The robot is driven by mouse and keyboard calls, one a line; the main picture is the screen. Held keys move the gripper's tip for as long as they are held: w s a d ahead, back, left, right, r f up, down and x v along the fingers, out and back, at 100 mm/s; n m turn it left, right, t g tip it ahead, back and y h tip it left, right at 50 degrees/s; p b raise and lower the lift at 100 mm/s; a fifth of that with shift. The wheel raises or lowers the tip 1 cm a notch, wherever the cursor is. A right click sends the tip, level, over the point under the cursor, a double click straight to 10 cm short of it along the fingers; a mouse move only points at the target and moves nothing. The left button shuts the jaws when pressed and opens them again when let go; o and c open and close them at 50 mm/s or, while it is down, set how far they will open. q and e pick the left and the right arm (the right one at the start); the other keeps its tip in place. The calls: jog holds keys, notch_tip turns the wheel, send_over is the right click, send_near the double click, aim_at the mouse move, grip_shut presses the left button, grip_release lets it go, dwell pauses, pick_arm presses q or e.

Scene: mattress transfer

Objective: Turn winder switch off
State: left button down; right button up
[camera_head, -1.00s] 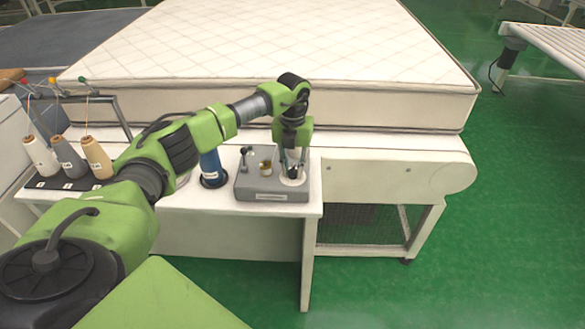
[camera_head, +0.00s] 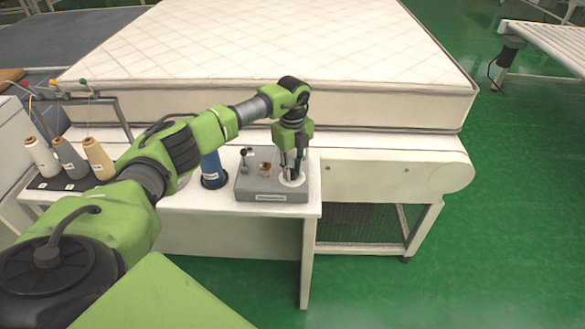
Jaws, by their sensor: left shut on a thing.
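The winder (camera_head: 260,188) is a grey box with a label on its front, standing on the white table. On its top are a small dark-tipped post (camera_head: 245,157) at the left, a brass-coloured piece (camera_head: 265,167) in the middle and a pale round disc (camera_head: 295,182) at the right. My left gripper (camera_head: 292,172) points down over this disc. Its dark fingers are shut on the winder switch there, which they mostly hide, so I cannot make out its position. My right gripper is not in view.
Several thread cones (camera_head: 98,158) stand on a dark rack further left. A large white mattress (camera_head: 270,50) lies behind the table (camera_head: 240,206). Green floor (camera_head: 500,230) is clear at the right.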

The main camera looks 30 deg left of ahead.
aim_at(293, 169)
pick_arm(q)
jog(key=shift+w+r+n, duration=0.1)
jog(key=shift+n, duration=0.5)
jog(key=shift+a, duration=0.1)
jog(key=c, duration=1.8)
grip_release()
notch_tip(293, 169, up, 12)
